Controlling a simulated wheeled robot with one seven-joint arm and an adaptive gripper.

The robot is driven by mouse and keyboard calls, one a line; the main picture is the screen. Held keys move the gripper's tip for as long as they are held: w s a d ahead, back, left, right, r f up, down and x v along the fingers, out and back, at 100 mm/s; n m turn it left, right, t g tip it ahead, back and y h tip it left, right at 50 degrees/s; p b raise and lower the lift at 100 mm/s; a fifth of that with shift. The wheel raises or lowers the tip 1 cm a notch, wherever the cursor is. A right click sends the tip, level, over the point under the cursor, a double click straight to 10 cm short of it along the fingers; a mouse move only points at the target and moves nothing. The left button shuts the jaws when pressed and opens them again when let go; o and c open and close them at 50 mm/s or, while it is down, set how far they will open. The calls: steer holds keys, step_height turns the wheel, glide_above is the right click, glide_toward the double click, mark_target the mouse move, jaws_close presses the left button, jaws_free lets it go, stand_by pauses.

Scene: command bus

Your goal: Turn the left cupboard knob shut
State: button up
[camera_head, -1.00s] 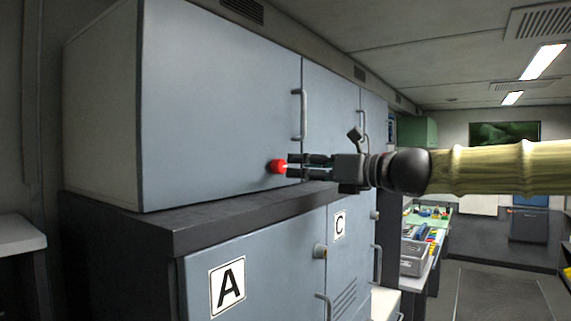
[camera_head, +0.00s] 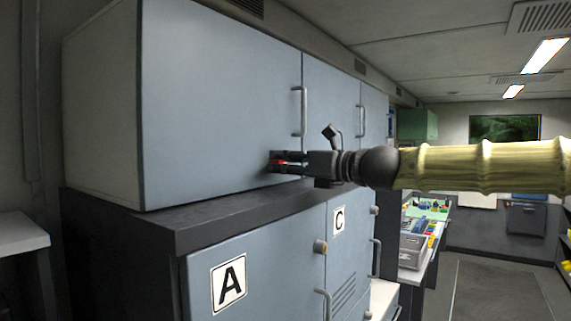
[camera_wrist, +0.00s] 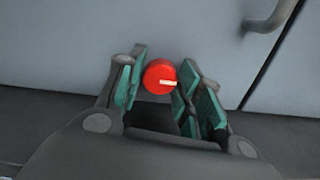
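The red knob (camera_wrist: 160,76) sits low on the blue-grey left upper cupboard door (camera_head: 215,95). A pale line on its face lies about level in the wrist view. In the head view a bit of red (camera_head: 281,162) shows between the fingers. My gripper (camera_head: 279,162) is at the door, with its fingertips on either side of the knob. In the wrist view my gripper's green-padded fingers (camera_wrist: 156,84) are spread, one left and one right of the knob. The right pad is very close to the knob; whether it touches I cannot tell. A small gap shows on the left.
A vertical handle (camera_head: 298,111) stands on the door, right of and above the knob. The dark counter ledge (camera_head: 200,232) juts out below. Lower cupboards marked A (camera_head: 229,283) and C (camera_head: 339,220) have their own knobs and handles.

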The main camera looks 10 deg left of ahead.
steer(key=c, duration=0.4)
steer(key=shift+f+n+b, duration=0.1)
steer(key=shift+n+b, duration=0.2)
steer(key=n+b, duration=0.3)
steer(key=shift+f+n, duration=0.1)
steer(key=shift+n, duration=0.2)
steer(key=n+b, duration=0.3)
steer(key=n, duration=0.1)
steer(key=shift+n+b, duration=0.3)
steer(key=shift+b, duration=0.05)
steer(key=n+b, duration=0.4)
steer(key=n, duration=0.1)
steer(key=shift+n+b, duration=1.6)
steer(key=shift+n, duration=0.4)
steer(key=shift+c, duration=0.2)
